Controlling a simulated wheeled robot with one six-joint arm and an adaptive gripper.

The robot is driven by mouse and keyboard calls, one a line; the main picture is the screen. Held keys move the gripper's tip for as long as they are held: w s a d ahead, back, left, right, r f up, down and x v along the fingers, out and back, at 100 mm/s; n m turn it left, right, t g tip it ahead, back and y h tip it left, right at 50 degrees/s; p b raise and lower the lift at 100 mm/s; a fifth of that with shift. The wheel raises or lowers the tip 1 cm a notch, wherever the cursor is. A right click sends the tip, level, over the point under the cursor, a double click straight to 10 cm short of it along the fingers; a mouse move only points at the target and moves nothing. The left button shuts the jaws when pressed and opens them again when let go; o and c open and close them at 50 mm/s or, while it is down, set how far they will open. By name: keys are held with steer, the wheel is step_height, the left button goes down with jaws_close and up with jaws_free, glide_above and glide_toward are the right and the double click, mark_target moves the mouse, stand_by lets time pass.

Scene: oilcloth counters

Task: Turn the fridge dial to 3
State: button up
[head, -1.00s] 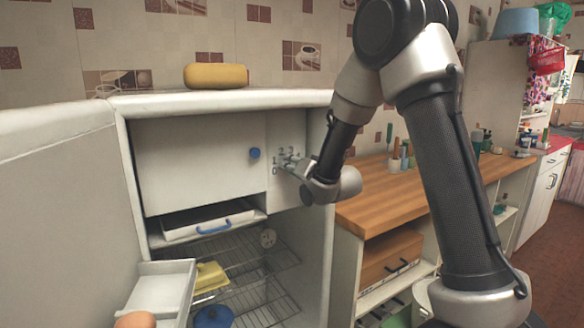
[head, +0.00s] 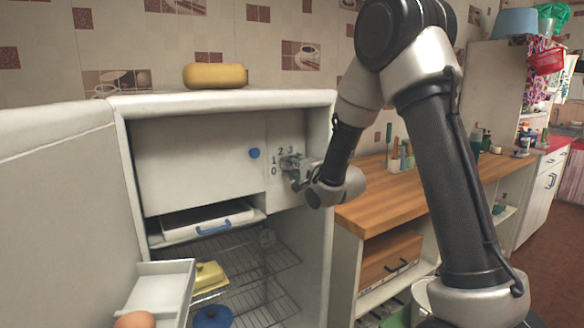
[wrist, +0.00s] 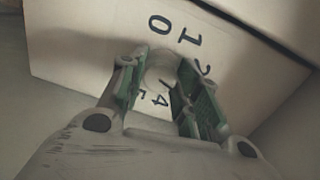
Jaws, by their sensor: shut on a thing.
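The fridge dial (wrist: 160,62) is a pale round knob on a cream panel (wrist: 85,60). Dark numerals 0, 1, 2, 4 and 5 show around it in the wrist view, some partly covered by my fingers. In the head view 0, 1, 2 and 3 are readable on the panel (head: 285,199), while the dial is mostly hidden. My gripper (wrist: 158,82) has its green-padded fingers on both sides of the dial, shut on it; it also shows in the head view (head: 293,168). I cannot tell which number the dial points to.
A white compartment door (head: 195,165) with a blue knob (head: 254,153) is left of the panel. The fridge wall (head: 318,225) stands close right of my gripper. Wire shelves (head: 235,250) are below. A yellow loaf-shaped thing (head: 215,76) lies on top.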

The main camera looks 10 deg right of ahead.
steer(key=shift+m, duration=0.4)
steer(key=o, duration=1.1)
steer(key=shift+c, duration=0.2)
steer(key=v, duration=0.7)
steer(key=shift+s+d, duration=0.15)
steer(key=shift+s, duration=0.1)
